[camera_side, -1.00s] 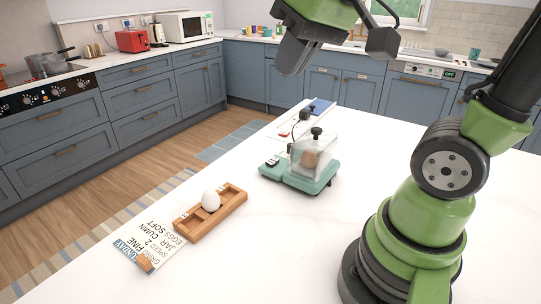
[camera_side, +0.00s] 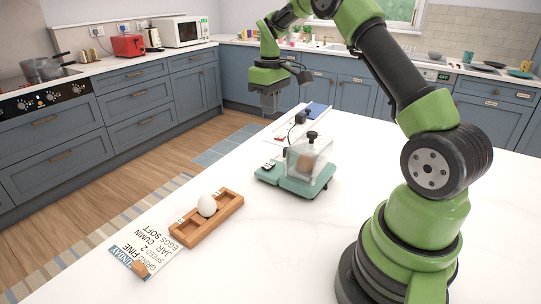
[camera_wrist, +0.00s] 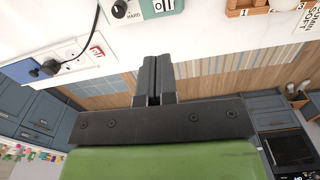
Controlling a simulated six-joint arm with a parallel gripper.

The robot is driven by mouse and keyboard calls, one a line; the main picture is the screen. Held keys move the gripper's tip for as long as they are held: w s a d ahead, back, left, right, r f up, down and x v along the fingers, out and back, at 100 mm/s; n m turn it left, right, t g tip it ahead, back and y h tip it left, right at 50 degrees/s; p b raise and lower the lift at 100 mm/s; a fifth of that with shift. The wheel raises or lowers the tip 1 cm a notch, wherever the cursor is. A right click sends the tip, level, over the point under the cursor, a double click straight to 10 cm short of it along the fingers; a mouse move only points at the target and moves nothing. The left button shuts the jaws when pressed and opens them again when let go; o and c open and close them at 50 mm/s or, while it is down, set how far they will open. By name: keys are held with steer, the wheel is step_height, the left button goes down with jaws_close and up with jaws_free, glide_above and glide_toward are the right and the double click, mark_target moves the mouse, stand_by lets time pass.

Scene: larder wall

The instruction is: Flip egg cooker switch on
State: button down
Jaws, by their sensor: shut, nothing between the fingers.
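The egg cooker is a teal base (camera_side: 268,174) with a clear lid topped by a black knob, and a brown thing shows inside. In the wrist view its control end (camera_wrist: 134,15) is cut by the top edge, with a black dial (camera_wrist: 120,9) marked HARD beside an "off" label (camera_wrist: 165,5). The switch itself is not clear to me. My gripper (camera_side: 270,108) is shut and empty, pointing down, above and behind the cooker's control end and apart from it. Its closed fingers (camera_wrist: 155,62) show in the wrist view.
Behind the cooker lies a white socket panel (camera_wrist: 75,52) with a black plug (camera_wrist: 50,66), a cord and another "off" label. The counter right of the cooker is clear.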

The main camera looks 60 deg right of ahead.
mark_target(270, 163)
steer(key=shift+d+f, duration=0.15)
step_height(270, 163, down, 14)
stand_by(0.7)
steer(key=shift+f, duration=0.1)
steer(key=shift+f, duration=0.2)
stand_by(0.3)
